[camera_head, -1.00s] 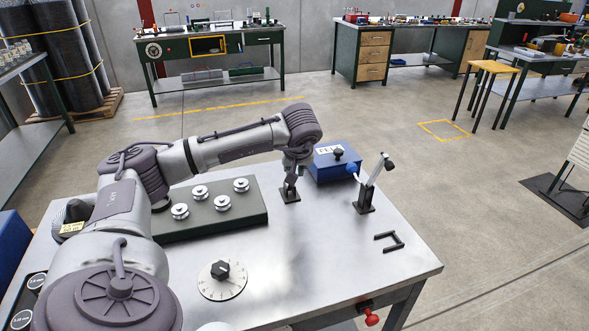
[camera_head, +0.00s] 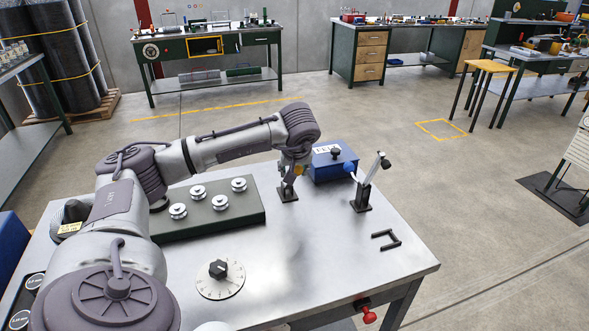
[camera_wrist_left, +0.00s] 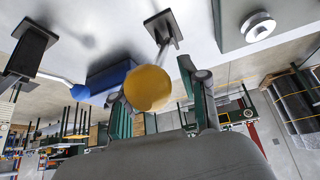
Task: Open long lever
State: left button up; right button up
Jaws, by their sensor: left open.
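A lever with a yellow ball knob (camera_wrist_left: 148,88) stands on a small black base (camera_head: 288,195); in the head view my gripper hides most of it. My left gripper (camera_head: 292,182) is over this lever, pointing down. In the left wrist view the open gripper's green fingers (camera_wrist_left: 160,92) are on either side of the knob, which covers part of one finger; I cannot tell whether they touch it. A second lever stands to the right on a black base (camera_head: 361,203), with a pale tilted rod, a blue knob (camera_head: 350,168) and a dark end. My right gripper is out of view.
A blue box (camera_head: 335,168) stands just behind the levers. A dark green block with several metal knobs (camera_head: 252,215) lies left of them. A dial (camera_head: 220,278) and a black handle (camera_head: 386,240) are nearer the front. The table's middle is clear.

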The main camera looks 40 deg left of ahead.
pick_arm(q)
jog(key=v, duration=1.2)
jog(key=shift+d, duration=0.15)
